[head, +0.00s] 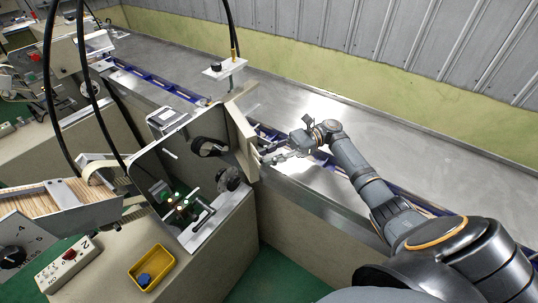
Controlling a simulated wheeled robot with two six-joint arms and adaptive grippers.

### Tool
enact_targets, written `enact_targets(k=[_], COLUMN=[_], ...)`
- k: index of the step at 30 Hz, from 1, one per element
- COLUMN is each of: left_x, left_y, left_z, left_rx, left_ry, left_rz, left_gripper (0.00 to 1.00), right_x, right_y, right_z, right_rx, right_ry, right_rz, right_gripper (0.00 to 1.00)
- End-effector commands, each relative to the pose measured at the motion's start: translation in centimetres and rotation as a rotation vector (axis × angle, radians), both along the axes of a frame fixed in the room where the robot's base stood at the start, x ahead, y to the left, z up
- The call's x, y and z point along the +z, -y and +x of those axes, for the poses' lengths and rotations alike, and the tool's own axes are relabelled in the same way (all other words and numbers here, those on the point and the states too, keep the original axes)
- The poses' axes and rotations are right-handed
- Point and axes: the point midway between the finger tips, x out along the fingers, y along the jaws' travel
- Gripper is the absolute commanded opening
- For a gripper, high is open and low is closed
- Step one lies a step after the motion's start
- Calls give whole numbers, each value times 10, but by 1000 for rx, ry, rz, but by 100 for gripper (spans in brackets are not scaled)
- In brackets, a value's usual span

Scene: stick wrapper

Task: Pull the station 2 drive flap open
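The machine in front of me has a beige flap (243,137) at the right side of its housing. I see this flap nearly edge-on, standing upright along the housing edge; I cannot tell how far it is swung. My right gripper (267,158) is at the flap's right face, low down, with its fingers pointing left at it. The fingers are small and partly lost against the bright metal, so I cannot tell if they are shut or touching a handle. My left gripper is out of view.
The housing interior shows black rollers (209,146), a black knob (229,179) and a metal crank-like bar (203,219). A yellow tray (148,268) and a switch box (69,262) sit on the beige bench. A blue-edged conveyor (160,80) runs behind. Green floor (286,272) is clear.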

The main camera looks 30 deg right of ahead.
Motion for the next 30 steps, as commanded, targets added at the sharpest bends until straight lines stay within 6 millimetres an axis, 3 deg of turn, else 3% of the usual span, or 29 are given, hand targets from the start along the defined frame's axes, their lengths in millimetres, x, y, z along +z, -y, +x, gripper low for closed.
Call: enact_targets(k=[3,11,24,30], left_x=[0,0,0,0], left_y=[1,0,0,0], left_z=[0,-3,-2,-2], left_rx=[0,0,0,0], left_ry=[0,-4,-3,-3], left_rz=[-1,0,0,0], left_gripper=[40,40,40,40], right_x=[0,1,0,0], right_y=[0,1,69,75], right_z=[0,0,1,0], right_rx=[0,0,-2,0], right_ry=[0,0,0,1], right_rz=[1,1,1,1], right_gripper=[42,42,42,42])
